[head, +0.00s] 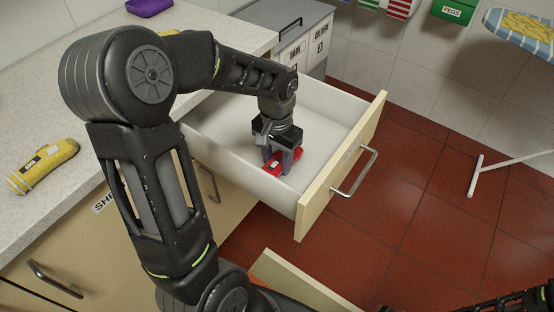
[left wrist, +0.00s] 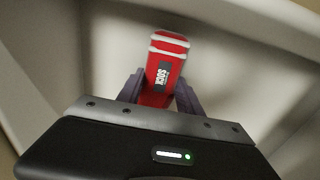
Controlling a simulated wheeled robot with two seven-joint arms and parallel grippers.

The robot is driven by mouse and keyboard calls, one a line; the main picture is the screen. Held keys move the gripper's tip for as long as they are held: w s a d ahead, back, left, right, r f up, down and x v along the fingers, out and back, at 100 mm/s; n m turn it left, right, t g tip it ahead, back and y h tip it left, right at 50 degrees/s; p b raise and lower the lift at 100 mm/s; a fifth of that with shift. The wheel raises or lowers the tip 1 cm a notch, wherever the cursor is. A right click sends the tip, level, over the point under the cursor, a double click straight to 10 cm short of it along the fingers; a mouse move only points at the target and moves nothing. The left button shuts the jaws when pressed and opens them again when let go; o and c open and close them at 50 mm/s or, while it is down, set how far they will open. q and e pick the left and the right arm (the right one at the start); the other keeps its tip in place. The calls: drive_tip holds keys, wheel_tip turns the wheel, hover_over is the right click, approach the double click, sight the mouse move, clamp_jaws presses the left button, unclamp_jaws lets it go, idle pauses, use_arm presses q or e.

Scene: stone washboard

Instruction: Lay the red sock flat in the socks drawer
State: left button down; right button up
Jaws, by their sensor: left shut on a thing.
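The red sock (head: 273,164) is between the fingers of my left gripper (head: 283,158), inside the open drawer (head: 322,120). The drawer is otherwise empty where I can see. My right gripper is not clearly shown; only part of my arm is at the bottom right.
A yellow rolled item (head: 43,166) lies on the counter (head: 60,215) at left, and a purple item (head: 149,6) at the back. Another drawer (head: 290,285) stands open below. Grey bins (head: 300,45) stand behind.

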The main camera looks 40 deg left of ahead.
sight(277, 161)
use_arm(q)
drive_tip(key=shift+f, duration=0.15)
drive_tip(key=c, duration=0.8)
unclamp_jaws()
wheel_tip(277, 161, up, 12)
drive_tip(key=p, duration=0.1)
drive_tip(key=shift+r, duration=0.2)
